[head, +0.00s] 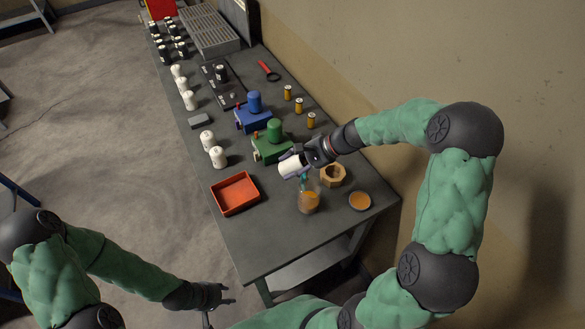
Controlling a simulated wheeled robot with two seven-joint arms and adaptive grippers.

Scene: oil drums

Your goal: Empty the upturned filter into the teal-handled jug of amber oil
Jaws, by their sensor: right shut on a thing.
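My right gripper (298,160) is shut on a white filter (291,168) and holds it tilted, nearly on its side, just above the jug. The glass jug (309,203) stands near the bench's front right end with amber oil low in it. A bit of its teal handle (303,183) shows below the filter. The filter's mouth and any flow of oil cannot be made out. My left gripper (222,294) hangs low beside the front of the bench, empty, its fingers apart.
On the dark bench (272,238), a red-orange tray (235,194) lies left of the jug. A hexagonal tan piece (333,175) and an orange round dish (360,201) are to its right. Green (271,146) and blue (253,116) devices and several white filters (218,157) stand further back.

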